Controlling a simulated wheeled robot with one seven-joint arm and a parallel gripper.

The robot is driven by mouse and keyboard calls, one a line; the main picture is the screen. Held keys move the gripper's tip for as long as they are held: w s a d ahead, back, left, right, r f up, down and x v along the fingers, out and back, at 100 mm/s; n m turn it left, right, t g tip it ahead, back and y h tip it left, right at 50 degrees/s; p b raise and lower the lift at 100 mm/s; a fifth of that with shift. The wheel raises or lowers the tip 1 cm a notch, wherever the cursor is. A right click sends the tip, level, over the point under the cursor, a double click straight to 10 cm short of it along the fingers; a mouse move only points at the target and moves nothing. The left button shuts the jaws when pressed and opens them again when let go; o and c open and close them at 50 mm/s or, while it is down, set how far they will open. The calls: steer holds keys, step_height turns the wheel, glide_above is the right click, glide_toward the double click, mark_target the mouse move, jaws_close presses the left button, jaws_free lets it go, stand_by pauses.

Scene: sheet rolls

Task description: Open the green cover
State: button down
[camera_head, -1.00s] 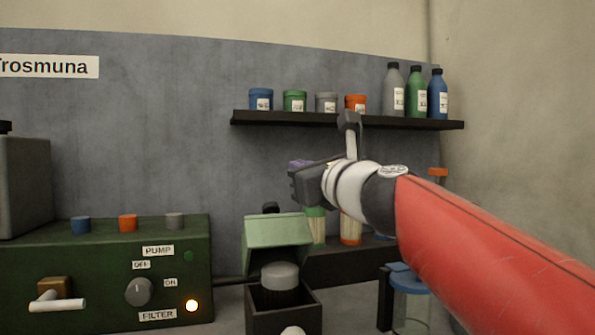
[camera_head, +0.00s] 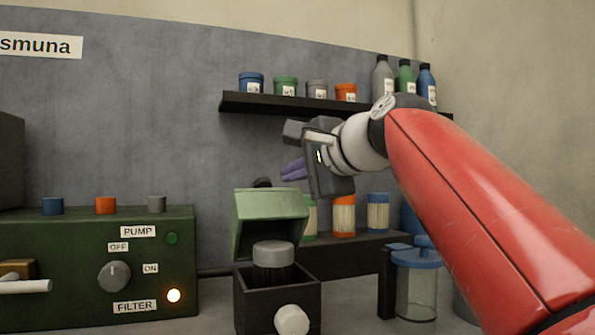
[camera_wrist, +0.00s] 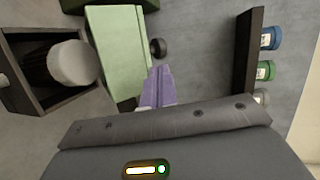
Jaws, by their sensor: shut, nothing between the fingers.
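The green cover (camera_head: 270,222) stands raised at the back of a dark open box (camera_head: 277,300), tilted up and clear of the opening. A round grey-capped piece (camera_head: 273,254) shows inside the box. In the wrist view the green cover (camera_wrist: 122,52) is beside the box (camera_wrist: 35,95), with a dark knob (camera_wrist: 158,48) at its edge. My gripper (camera_head: 292,171) is above and to the right of the cover, with its purple fingers shut and empty. In the wrist view the fingertips (camera_wrist: 158,75) are close to the cover's edge; I cannot tell whether they touch.
A green control box (camera_head: 95,265) with a knob and a lit lamp stands at left. A dark shelf (camera_head: 300,105) with jars and bottles hangs behind my gripper. A lower rack with filter cartridges (camera_head: 344,216) and a blue-lidded jar (camera_head: 416,285) stand at right.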

mark_target(269, 182)
steer(key=x, duration=0.5)
steer(key=shift+r, duration=0.1)
